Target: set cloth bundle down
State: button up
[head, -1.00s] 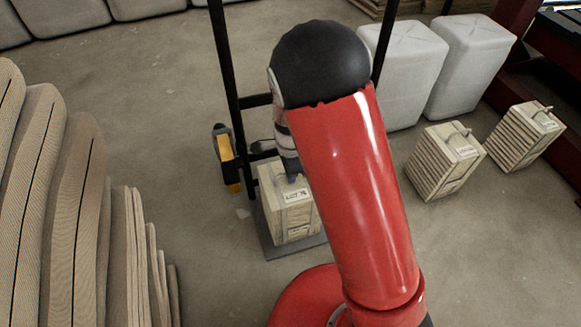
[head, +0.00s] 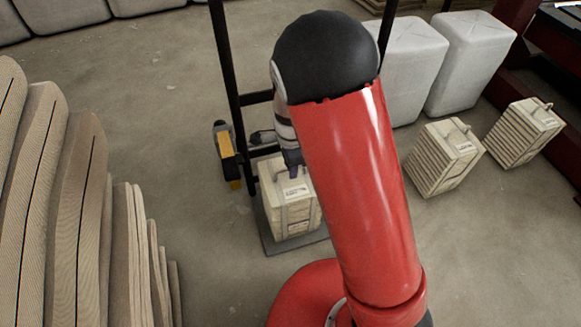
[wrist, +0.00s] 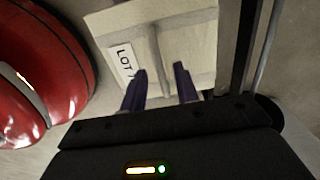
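The cloth bundle (head: 290,218) is a cream, strapped block with a handle and a lot label on top. It stands upright on the grey base plate (head: 268,243) of a black-framed hand truck. My gripper (head: 292,170) is over the top of the bundle, partly hidden behind my red arm. In the wrist view, the two dark purple fingers (wrist: 160,73) are apart, and the bundle's handle strap (wrist: 155,45) runs up to the gap between them. The bundle's top (wrist: 190,50) and its label fill the area beyond the fingertips. I see no finger pressing on the strap.
Two similar bundles (head: 443,157) (head: 523,132) stand on the floor at right. Pale wrapped blocks (head: 468,60) stand behind them. Tall beige stacks (head: 75,220) fill the left. A yellow-and-black part (head: 227,155) sits beside the truck frame (head: 228,75). Floor left of the truck is clear.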

notch_tip(320, 180, up, 10)
jog(key=p, duration=0.2)
jog(key=s+d+r+n+t+y, duration=0.1)
jog(key=s+d+r+n, duration=0.25)
jog(key=r, duration=0.25)
jog(key=s+d+r+n+t+y, duration=0.1)
jog(key=s+d+r+n, duration=0.25)
jog(key=r, duration=0.35)
jog(key=s+d+r+n+t+h, duration=0.1)
jog(key=s+d+r+n, duration=0.1)
jog(key=s, duration=0.4)
jog(key=s+d+r+n+t+h, duration=0.1)
jog(key=s+d+r+n+t, duration=0.1)
jog(key=s, duration=0.5)
jog(key=d+r+n, duration=0.1)
jog(key=d+n, duration=0.1)
jog(key=n, duration=0.1)
jog(key=shift+d+n+t, duration=0.3)
jog(key=shift+d+n, duration=0.05)
jog(key=shift+n, duration=0.05)
jog(key=shift+s+r, duration=0.1)
